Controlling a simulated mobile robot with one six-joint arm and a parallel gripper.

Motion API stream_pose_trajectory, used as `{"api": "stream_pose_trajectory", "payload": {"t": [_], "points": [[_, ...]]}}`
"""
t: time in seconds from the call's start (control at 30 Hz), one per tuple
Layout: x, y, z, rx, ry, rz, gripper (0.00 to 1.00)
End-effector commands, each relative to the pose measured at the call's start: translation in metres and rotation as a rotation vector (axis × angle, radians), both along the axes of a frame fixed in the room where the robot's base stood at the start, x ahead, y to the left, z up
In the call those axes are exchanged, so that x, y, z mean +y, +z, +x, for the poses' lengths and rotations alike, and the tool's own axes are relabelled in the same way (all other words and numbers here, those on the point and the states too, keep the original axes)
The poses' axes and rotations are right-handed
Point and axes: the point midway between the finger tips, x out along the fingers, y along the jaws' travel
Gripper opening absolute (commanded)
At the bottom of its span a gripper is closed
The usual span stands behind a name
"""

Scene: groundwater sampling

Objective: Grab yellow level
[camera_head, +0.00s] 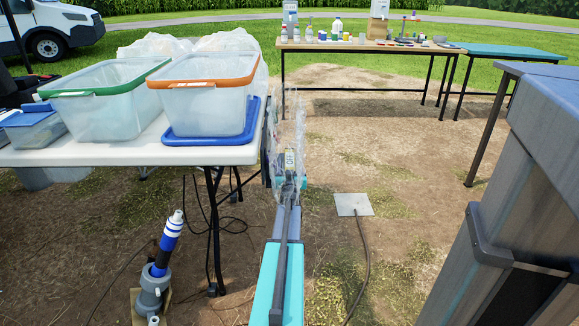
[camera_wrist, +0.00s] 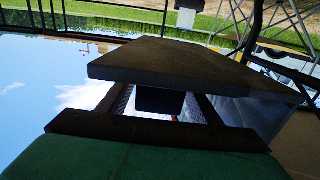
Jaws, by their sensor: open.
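I cannot make out a yellow level for certain in either view. A small yellow item (camera_head: 346,36) shows among the things on the far wooden-topped table (camera_head: 300,44), too small to identify. My gripper (camera_head: 290,155) is at the end of my outstretched arm, well short of that table. Clear plastic film shows around it, and I see nothing held in it. The wrist view is tilted and shows sky, grass and dark and green surfaces, with no level that I can make out.
A white table (camera_head: 110,154) at left holds a green-rimmed tub (camera_head: 100,100) and an orange-rimmed tub (camera_head: 208,105), close to my arm. A blue-capped pipe (camera_head: 168,240) stands below. A grey cabinet (camera_head: 530,150) is at right. Open ground lies between, with a flat plate (camera_head: 353,204) and cable.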

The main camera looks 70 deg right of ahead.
Motion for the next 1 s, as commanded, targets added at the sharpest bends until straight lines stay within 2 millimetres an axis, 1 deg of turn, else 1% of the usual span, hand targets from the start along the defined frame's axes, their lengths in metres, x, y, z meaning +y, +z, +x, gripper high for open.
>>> {"api": "stream_pose_trajectory", "payload": {"t": [0.03,0.1,0.3,0.93,0.97,1.0], "points": [[-0.007,-0.002,0.002,0.000,0.000,-0.001,0.58],[-0.013,-0.001,0.005,0.001,0.000,-0.001,0.58],[-0.024,0.000,0.009,0.001,0.001,-0.001,0.58],[-0.025,0.001,0.011,0.001,0.002,0.000,0.58],[-0.025,0.001,0.011,0.001,0.002,0.000,0.54],[-0.025,0.001,0.011,0.000,0.002,0.000,0.48]]}}
